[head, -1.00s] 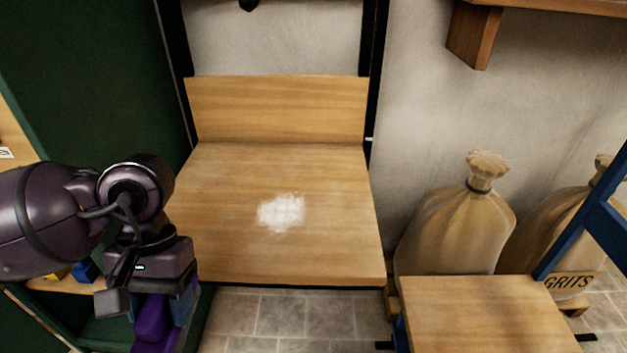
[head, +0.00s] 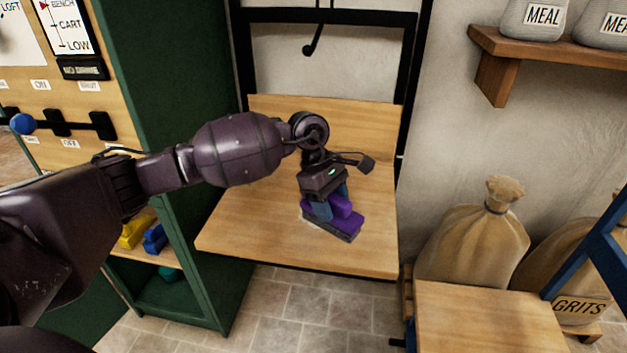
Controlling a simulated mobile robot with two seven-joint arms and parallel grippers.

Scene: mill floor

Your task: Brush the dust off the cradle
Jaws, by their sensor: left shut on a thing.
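The cradle (head: 245,226) is a wooden platform with an upright wooden back, set in a black frame in the middle of the head view. My left gripper (head: 330,204) is over the middle of the platform, shut on a purple brush (head: 347,222) with a dark lower part. The brush is low, at or just above the wood; I cannot tell whether it touches. Only a thin pale trace of the white dust (head: 311,221) shows at the brush's left edge; the brush and gripper hide the spot. My right gripper is not in view.
A green cabinet (head: 174,110) with levers and a low shelf of coloured blocks stands to the left. A black hook (head: 310,45) hangs above the cradle. Tied sacks (head: 474,240) and a wooden cart top (head: 487,318) are at right. A wall shelf (head: 560,52) is upper right.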

